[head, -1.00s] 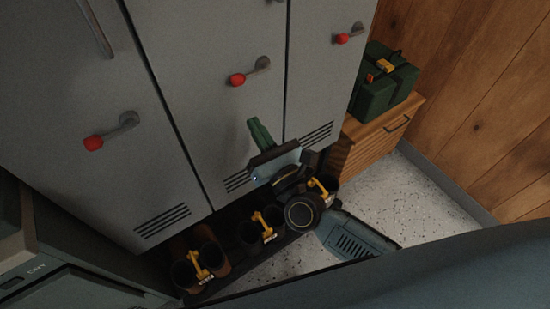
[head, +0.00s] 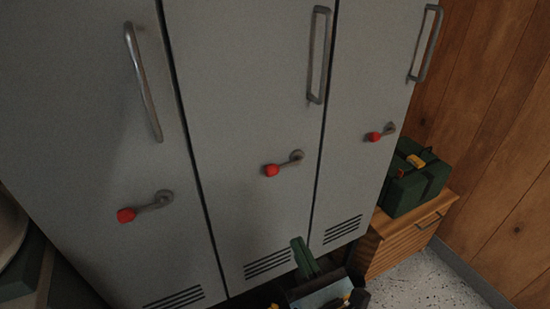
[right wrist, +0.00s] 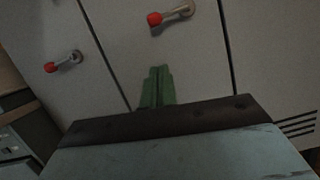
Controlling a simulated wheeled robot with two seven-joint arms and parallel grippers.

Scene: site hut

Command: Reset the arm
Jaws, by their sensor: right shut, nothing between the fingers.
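My right gripper (head: 304,257) shows at the bottom of the head view, its green fingers pointing up in front of the middle locker door. The fingers are together with nothing between them. In the right wrist view the green fingers (right wrist: 157,86) also stand closed, below a locker handle with a red knob (right wrist: 168,14), and I see no contact with the door. My left gripper is in neither view.
Grey lockers (head: 245,120) fill most of the head view, with red-knobbed lever handles (head: 283,164) and upright bar handles (head: 318,55). A green case (head: 408,185) sits on a wooden cabinet (head: 398,243) at the right. Speckled floor (head: 420,285) is clear beside it.

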